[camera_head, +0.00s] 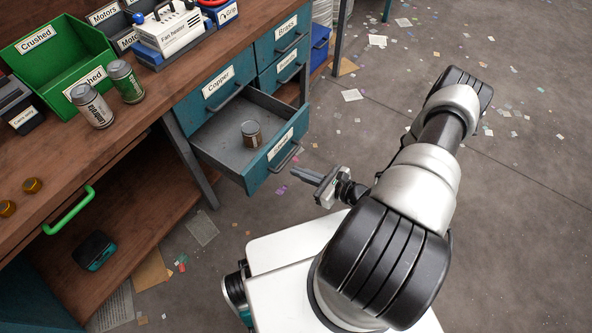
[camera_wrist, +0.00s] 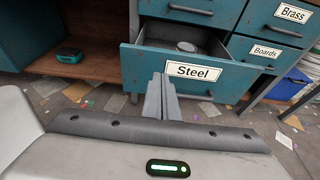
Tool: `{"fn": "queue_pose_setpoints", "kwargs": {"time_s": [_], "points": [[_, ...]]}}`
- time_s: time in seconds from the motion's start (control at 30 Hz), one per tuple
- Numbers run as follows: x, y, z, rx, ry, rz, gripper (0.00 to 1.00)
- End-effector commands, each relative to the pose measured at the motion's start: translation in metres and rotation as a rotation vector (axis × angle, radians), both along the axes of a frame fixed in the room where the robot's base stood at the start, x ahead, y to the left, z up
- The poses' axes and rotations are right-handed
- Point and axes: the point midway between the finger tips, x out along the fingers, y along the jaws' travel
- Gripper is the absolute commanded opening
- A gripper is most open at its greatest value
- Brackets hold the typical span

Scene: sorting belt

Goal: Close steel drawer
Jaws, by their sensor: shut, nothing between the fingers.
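The steel drawer (camera_head: 274,163) is pulled open under the bench, with a grey handle on its teal front. A small can (camera_head: 251,133) stands inside it. In the wrist view the drawer's "Steel" label (camera_wrist: 192,71) faces me, and the can's top (camera_wrist: 187,46) shows behind the front. My gripper (camera_head: 305,175) is shut and empty, just in front of the drawer front, to the right of it in the head view. In the wrist view the shut fingers (camera_wrist: 160,97) overlap the left part of the drawer front. I cannot tell whether they touch it.
The copper drawer (camera_head: 217,88), brass drawer (camera_head: 287,27) and boards drawer (camera_head: 289,64) are shut. The workbench (camera_head: 150,105) carries a green crushed bin (camera_head: 62,55) and two cans. Paper scraps litter the floor, which is open on the right. A green handle (camera_head: 68,211) juts out at left.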

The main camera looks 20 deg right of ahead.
Motion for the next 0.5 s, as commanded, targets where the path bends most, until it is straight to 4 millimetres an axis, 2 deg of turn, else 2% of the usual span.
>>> {"fn": "queue_pose_setpoints", "kwargs": {"time_s": [0.33, 0.5], "points": [[0.057, 0.044, -0.024, 0.001, 0.000, 0.005, 0.00], [0.078, 0.058, -0.023, 0.000, 0.000, 0.004, 0.00]]}}
